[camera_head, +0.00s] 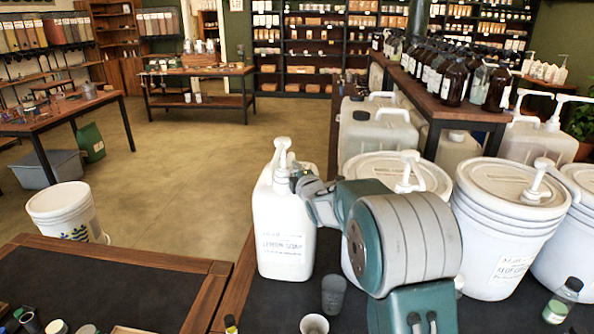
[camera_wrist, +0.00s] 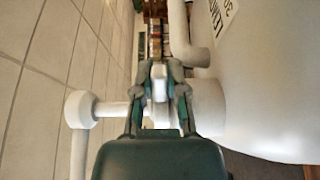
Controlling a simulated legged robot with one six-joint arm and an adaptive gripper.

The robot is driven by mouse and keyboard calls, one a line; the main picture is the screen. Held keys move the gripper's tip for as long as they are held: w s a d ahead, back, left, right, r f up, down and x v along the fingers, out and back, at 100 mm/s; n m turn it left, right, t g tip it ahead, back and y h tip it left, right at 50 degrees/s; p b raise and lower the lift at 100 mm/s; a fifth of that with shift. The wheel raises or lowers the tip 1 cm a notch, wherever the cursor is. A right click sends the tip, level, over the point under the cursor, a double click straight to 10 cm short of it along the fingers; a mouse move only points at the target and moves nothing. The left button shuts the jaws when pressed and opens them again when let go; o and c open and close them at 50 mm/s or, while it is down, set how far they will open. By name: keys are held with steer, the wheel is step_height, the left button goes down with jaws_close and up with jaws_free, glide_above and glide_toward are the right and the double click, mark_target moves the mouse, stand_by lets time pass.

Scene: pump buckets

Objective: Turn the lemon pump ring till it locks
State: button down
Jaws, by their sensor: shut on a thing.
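The white lemon soap jug (camera_head: 285,235) stands on the dark table top, its label facing the body camera. Its white pump (camera_head: 282,150) stands upright in the neck; the pump head (camera_wrist: 80,110) shows at left in the wrist view, where the jug (camera_wrist: 265,90) lies sideways at right. My gripper (camera_wrist: 160,75) comes from the right at neck height. Its fingers are shut on the white pump ring (camera_wrist: 159,88), between the pump stem and the jug's neck (camera_wrist: 208,105). In the body view, my wrist hides part of the ring, and the fingertips are hard to make out.
White pump buckets (camera_head: 505,230) stand close on the right, behind my arm. A grey cup (camera_head: 333,294) and a pale cup (camera_head: 314,324) stand in front of the jug. Open floor lies left of the jug.

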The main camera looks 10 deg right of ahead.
steer(key=shift+d+m+h, duration=0.1)
steer(key=shift+m+h, duration=0.2)
steer(key=shift+s+f+m+g+h, duration=0.1)
steer(key=shift+s+m+h, duration=0.15)
steer(key=shift+m+h, duration=0.7)
steer(key=shift+s+m+g+h, duration=0.1)
steer(key=shift+s+m+h, duration=0.3)
steer(key=shift+h, duration=0.9)
steer(key=shift+s+f+m+g+h, duration=0.15)
steer(key=shift+m+h, duration=0.6)
steer(key=shift+h, duration=0.4)
steer(key=shift+m+h, duration=0.3)
steer(key=shift+s, duration=0.1)
steer(key=c, duration=0.7)
jaws_free()
steer(key=shift+d, duration=0.15)
steer(key=shift+o, duration=0.2)
steer(key=shift+r, duration=0.1)
